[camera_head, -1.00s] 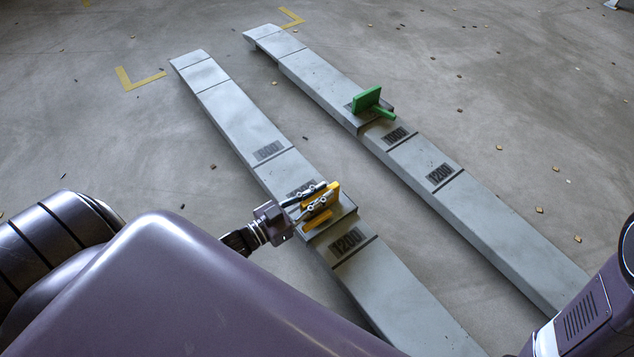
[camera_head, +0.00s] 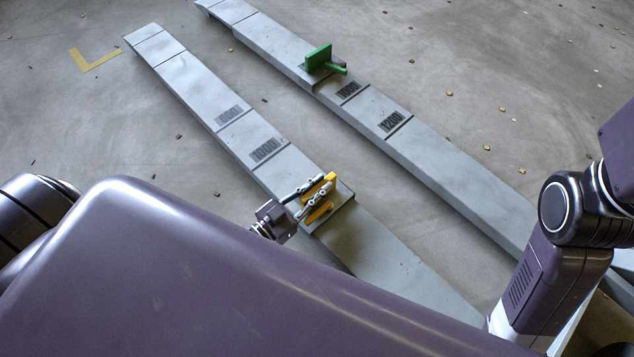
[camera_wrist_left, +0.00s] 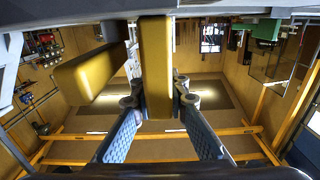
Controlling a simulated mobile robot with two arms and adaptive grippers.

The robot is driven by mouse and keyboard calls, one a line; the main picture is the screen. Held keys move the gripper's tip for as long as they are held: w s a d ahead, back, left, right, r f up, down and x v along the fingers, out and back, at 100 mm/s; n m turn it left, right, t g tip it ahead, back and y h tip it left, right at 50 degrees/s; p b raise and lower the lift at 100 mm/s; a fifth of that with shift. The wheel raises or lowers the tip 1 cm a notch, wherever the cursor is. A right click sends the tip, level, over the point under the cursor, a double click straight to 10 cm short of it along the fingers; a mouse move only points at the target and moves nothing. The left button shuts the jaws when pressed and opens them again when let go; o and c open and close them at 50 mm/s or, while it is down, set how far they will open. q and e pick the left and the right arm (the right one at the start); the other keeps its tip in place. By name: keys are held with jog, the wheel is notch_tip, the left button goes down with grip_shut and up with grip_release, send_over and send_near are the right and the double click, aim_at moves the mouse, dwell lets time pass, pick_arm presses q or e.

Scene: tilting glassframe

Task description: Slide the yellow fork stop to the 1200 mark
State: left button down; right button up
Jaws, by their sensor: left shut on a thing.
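My left gripper (camera_head: 314,197) is shut on the stop's yellow handle. The left wrist view shows a yellow bar (camera_wrist_left: 156,70) between the fingers and another yellow part (camera_wrist_left: 92,72) beside it. The near fork's 1000 mark (camera_head: 267,149) is uncovered, on the far side of the stop. The near fork's 1200 mark is not visible; the stop and its base cover that stretch. My right gripper is out of view.
The far fork (camera_head: 455,178) carries a green stop (camera_head: 319,57) just beyond its 1000 mark (camera_head: 348,90). Its 1200 mark (camera_head: 391,121) is visible. Floor between the forks is clear. A yellow floor corner marking (camera_head: 95,63) and scattered small chips lie around.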

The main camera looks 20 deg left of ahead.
aim_at(302, 201)
pick_arm(q)
jog(key=c, duration=1.9)
grip_release()
jog(key=v, duration=1.2)
jog(key=shift+a, duration=0.1)
